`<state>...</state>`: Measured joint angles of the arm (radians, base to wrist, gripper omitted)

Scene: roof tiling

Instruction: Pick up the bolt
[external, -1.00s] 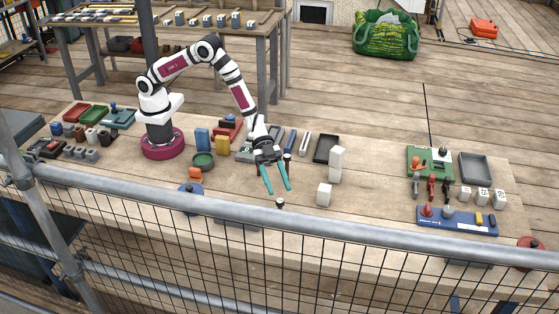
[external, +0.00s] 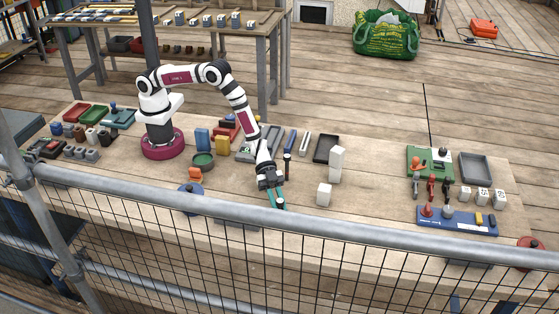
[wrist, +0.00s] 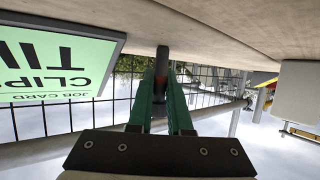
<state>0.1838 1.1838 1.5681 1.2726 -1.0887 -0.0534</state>
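The bolt is a dark, slim upright piece near the front edge of the workbench. In the wrist view the bolt (wrist: 162,58) stands between my two teal fingers, and its far end meets the bench surface. My gripper (external: 277,203) points down at the front of the bench, with its fingers close together around the bolt's place. In the wrist view my gripper (wrist: 162,85) appears shut on the bolt, with a finger on each side. The fingers hide most of the bolt in the external view.
Another dark upright post (external: 287,167) stands just behind my gripper. White blocks (external: 324,195) stand to the right, and a dark tray (external: 327,149) lies behind them. A green job card (wrist: 55,65) is close on the left in the wrist view. A grey rail (external: 380,234) runs along the front.

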